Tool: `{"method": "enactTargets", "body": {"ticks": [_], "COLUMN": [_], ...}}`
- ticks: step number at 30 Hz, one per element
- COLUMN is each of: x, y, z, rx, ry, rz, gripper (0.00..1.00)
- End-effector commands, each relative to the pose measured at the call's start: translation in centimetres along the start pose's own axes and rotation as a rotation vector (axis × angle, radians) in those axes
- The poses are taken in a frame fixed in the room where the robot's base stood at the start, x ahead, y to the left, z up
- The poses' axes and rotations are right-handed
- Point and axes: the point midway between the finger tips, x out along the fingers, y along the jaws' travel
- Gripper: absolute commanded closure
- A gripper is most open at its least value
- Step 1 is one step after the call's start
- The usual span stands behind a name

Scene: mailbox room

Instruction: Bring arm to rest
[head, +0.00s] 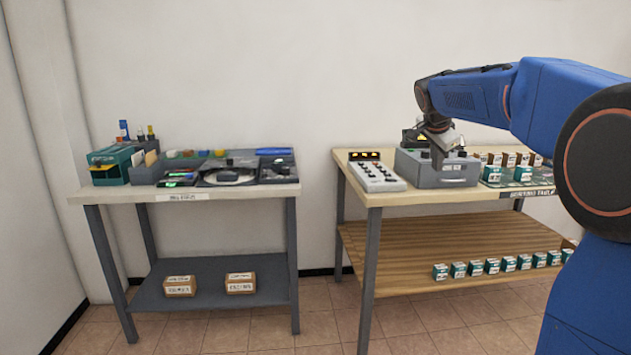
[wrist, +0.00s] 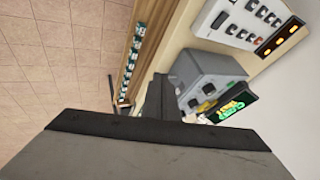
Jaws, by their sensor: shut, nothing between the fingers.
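My blue arm reaches in from the right of the head view, with my gripper (head: 440,148) at its end over the right table (head: 395,197). The gripper points down at the grey box-shaped device (head: 445,174) and is shut and empty. It overlaps the device's top front in the head view; I cannot tell whether it touches. In the wrist view the grey device (wrist: 208,73) is just beyond the dark gripper fingers (wrist: 158,98). A small screen with green and yellow lettering (wrist: 232,108) shows beside the device.
A white button panel (head: 376,176) stands left of the device, and small teal-and-white boxes (head: 508,263) line the lower shelf. The left table (head: 90,193) holds a green box (head: 110,165) and trays. Open tiled floor (head: 325,300) lies between the tables.

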Motion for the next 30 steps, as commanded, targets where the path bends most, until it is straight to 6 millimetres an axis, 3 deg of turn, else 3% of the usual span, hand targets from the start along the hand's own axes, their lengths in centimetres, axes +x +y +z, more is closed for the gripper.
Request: {"method": "enactTargets", "body": {"ticks": [6,15,21,30], "x": [-3.7,-7.2,-8.5,-9.0], "y": [6.5,16.7,23.9,35.0], "z": [3.7,9.7,13.8,20.3], "rx": [-0.200,-0.506,-0.705,-1.001], "ry": [-0.057,-0.144,-0.198,-0.268], "rz": [-0.008,-0.037,-0.071,-0.142], "gripper": [1.00,1.00,1.00,1.00]}}
